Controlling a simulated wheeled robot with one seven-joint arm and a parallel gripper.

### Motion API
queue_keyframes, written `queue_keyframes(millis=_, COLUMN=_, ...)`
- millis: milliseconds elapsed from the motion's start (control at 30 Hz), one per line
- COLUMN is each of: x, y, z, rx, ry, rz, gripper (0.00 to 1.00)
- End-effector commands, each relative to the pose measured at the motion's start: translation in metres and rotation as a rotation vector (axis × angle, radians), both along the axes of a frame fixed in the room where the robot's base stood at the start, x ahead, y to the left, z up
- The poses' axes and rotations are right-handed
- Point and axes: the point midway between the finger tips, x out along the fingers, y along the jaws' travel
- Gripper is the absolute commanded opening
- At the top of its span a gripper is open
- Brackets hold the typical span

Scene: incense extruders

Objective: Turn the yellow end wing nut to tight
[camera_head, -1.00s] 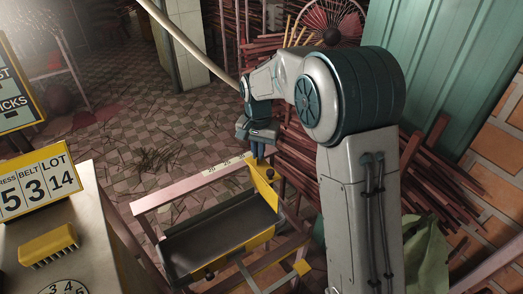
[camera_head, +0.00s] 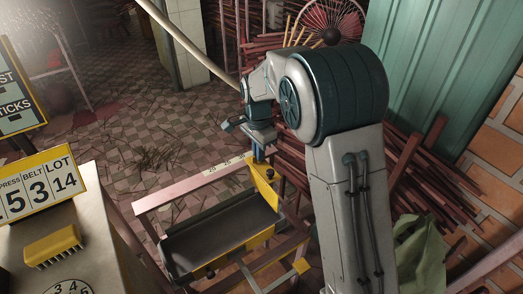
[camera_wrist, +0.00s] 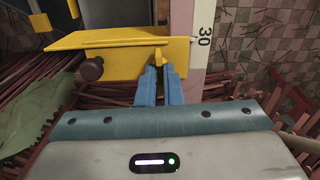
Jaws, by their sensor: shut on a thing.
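The yellow wing nut (camera_wrist: 158,57) stands out from the yellow end plate (camera_wrist: 122,62) in the wrist view. My gripper (camera_wrist: 160,70) has its two blue fingers shut on the wing nut, one on each side of its wing. The fingertips hide part of the nut. In the head view my gripper (camera_head: 258,157) points down at the yellow end bracket (camera_head: 263,181) at the far right corner of the belt frame; the nut itself is too small to make out there. How tight the nut is cannot be told.
A dark round knob (camera_wrist: 91,68) sits on the end plate beside my fingers. A scale rail marked 30 (camera_wrist: 204,35) runs close by on the right. The black belt trough (camera_head: 220,235) lies in front. Bundles of red-brown sticks (camera_head: 425,180) lie to the right.

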Motion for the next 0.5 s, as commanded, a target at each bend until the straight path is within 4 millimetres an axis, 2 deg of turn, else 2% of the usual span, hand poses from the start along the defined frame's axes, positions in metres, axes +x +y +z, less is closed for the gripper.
queue_keyframes(millis=433, x=0.0040, y=0.0008, z=0.0043, rx=0.005, ry=-0.016, rz=-0.008, gripper=0.00)
queue_keyframes(millis=500, x=0.0038, y=0.0008, z=0.0041, rx=0.005, ry=-0.015, rz=-0.008, gripper=0.23)
